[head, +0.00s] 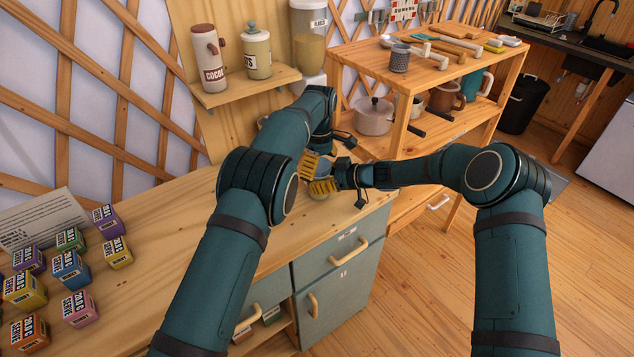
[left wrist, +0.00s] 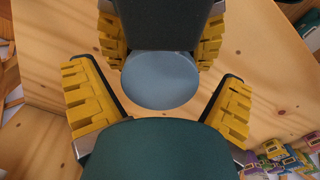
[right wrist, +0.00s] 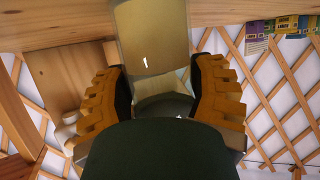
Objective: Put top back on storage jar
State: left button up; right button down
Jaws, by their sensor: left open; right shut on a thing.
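In the right wrist view, which is upside down, the top (right wrist: 165,105) shows grey between the finger pads. I cannot tell whether the two touch. My left gripper (left wrist: 160,98) is open and points down over the top, its fingers spread on either side. In the head view the arms hide most of the jar.
Several small labelled boxes (head: 70,268) stand on the left of the wooden counter (head: 165,245). A wooden rack (head: 440,75) with cookware stands behind my right arm.

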pick_arm(q)
jog(key=c, duration=1.3)
jog(key=m, duration=0.3)
jog(key=o, duration=1.4)
jog(key=shift+c, duration=0.2)
jog(key=shift+r, duration=2.25)
